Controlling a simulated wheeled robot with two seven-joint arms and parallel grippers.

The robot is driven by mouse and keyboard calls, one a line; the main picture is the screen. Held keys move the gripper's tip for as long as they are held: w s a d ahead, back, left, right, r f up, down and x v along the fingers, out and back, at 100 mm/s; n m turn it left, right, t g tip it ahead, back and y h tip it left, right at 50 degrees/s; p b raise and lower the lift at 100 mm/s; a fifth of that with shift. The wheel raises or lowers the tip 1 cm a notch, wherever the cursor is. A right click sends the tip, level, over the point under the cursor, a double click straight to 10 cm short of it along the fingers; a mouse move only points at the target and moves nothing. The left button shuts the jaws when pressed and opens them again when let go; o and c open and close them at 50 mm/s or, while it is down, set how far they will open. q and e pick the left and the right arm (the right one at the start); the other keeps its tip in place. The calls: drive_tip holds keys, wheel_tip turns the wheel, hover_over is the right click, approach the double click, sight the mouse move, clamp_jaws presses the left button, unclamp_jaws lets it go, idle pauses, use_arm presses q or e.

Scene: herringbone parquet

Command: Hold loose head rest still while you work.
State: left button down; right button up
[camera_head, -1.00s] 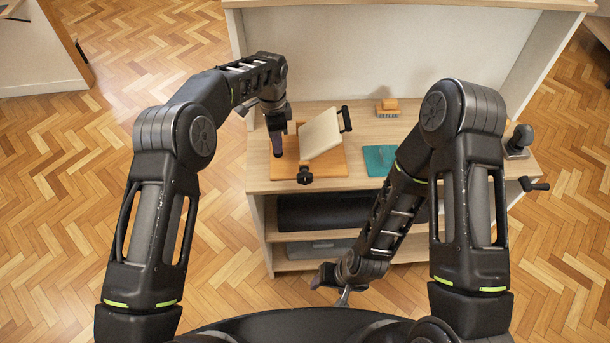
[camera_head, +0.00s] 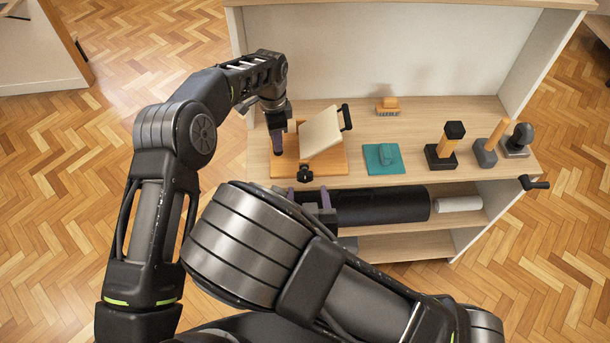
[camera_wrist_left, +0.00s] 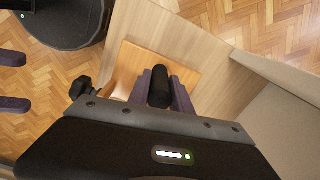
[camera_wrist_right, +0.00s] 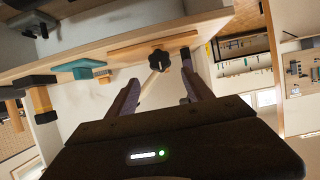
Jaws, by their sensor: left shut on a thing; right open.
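The head rest is a cream tilted panel (camera_head: 321,132) on a wooden base board (camera_head: 335,161), with a black bar at its upper right and a black knob (camera_head: 305,174) at the front edge. My left gripper (camera_head: 278,148) is at the board's left side. In the left wrist view its fingers are shut on a black cylindrical handle (camera_wrist_left: 160,88). My right gripper (camera_head: 309,195) is open and empty, just in front of and below the knob. In the right wrist view the knob (camera_wrist_right: 158,60) shows beyond and between its open fingers (camera_wrist_right: 160,93), apart from them.
On the bench top (camera_head: 405,177) stand a teal pad (camera_head: 383,159), a wooden brush-like block (camera_head: 387,106), a black-and-wood stand (camera_head: 446,148), a mallet-like tool (camera_head: 490,145) and a dark knobbed tool (camera_head: 518,140). The shelf below holds a black roll (camera_head: 385,206) and a white roll (camera_head: 457,204).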

sight(304, 167)
idle(0.4)
drive_tip(key=shift+x, duration=6)
drive_tip(key=shift+r, duration=0.1)
drive_tip(key=shift+c, duration=0.3)
clamp_jaws()
drive_tip(key=shift+o, duration=0.3)
unclamp_jaws()
drive_tip(key=v, duration=1.2)
